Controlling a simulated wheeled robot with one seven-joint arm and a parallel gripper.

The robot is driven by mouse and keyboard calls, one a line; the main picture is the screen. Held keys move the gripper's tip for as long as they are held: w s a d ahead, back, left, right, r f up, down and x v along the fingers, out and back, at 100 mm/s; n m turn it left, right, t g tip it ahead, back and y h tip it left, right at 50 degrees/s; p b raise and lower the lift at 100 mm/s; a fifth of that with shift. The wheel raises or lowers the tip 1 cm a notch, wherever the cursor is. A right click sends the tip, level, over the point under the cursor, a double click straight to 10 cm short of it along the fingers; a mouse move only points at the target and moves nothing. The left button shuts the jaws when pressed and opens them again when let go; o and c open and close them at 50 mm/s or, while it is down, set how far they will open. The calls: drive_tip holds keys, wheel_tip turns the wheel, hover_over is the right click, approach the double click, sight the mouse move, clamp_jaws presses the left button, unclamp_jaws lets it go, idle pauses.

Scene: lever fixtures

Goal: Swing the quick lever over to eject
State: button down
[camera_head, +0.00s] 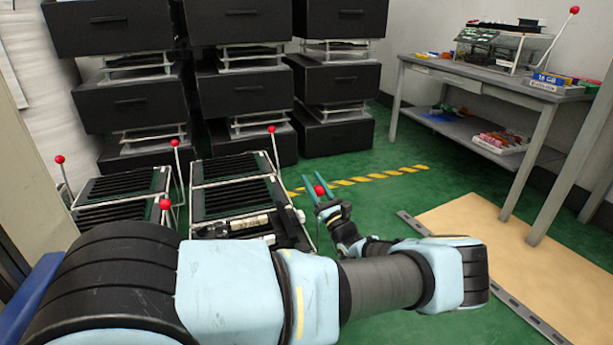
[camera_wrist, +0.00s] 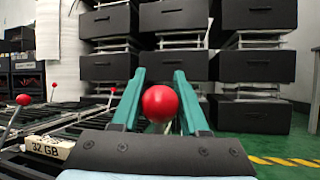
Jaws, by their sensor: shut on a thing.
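A lever with a round red knob (camera_head: 319,190) stands at the right front corner of a black slotted fixture (camera_head: 232,199). My gripper (camera_head: 311,187), with teal fingers, is shut on this lever, and the knob sits between the fingers. In the wrist view the red knob (camera_wrist: 160,104) lies midway between the two fingers, in front of the palm. Most of the lever's shaft is hidden behind the knob and my gripper. No marking for eject is readable.
Other red-knobbed levers (camera_head: 272,130) (camera_head: 165,204) stand around the fixture and a second slotted fixture (camera_head: 120,186) at left. A "32 GB" module (camera_wrist: 50,146) lies by the front. Stacked black drawers (camera_head: 245,92) stand behind.

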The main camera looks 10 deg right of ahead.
sight(321, 193)
drive_tip(key=shift+s+d+n+t+y+b, duration=0.1)
drive_tip(key=shift+s+n+t+y+b, duration=0.2)
drive_tip(key=shift+s, duration=0.7)
drive_tip(key=shift+s+d+n+t+y+b, duration=0.15)
drive_tip(key=shift+s+t+y, duration=0.2)
drive_tip(key=shift+s, duration=0.6)
drive_tip(key=shift+s+d+n+t+y+b, duration=0.1)
drive_tip(key=shift+s+t+y, duration=0.2)
drive_tip(key=shift+s, duration=0.7)
drive_tip(key=shift+c, duration=2.2)
unclamp_jaws()
drive_tip(key=p+v, duration=0.1)
drive_tip(key=v, duration=1)
drive_tip(key=shift+p, duration=0.4)
